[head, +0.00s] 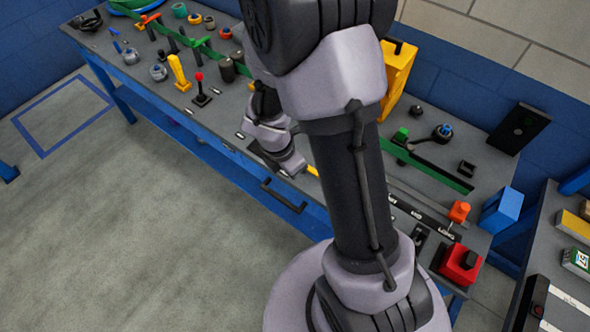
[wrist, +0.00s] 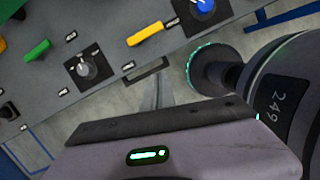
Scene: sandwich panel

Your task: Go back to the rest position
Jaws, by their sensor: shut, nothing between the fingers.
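My arm rises through the middle of the head view and hides part of the panel table (head: 255,135). My wrist shows beside the arm, over the table's front side, but the fingers cannot be made out there. In the wrist view my gripper (wrist: 157,92) is shut and empty, with its fingers pointing past the table's front edge. It touches no control that I can see. A yellow handle (wrist: 146,34), a grey knob (wrist: 86,69) and a green handle (wrist: 37,50) lie on the panel beyond the fingertips.
A red-topped joystick (head: 200,88) and a yellow lever (head: 179,73) stand on the table's left part. A red box (head: 461,263) and a blue box (head: 501,210) are at the right. A second table (head: 565,275) stands at far right. The floor (head: 130,230) in front is clear.

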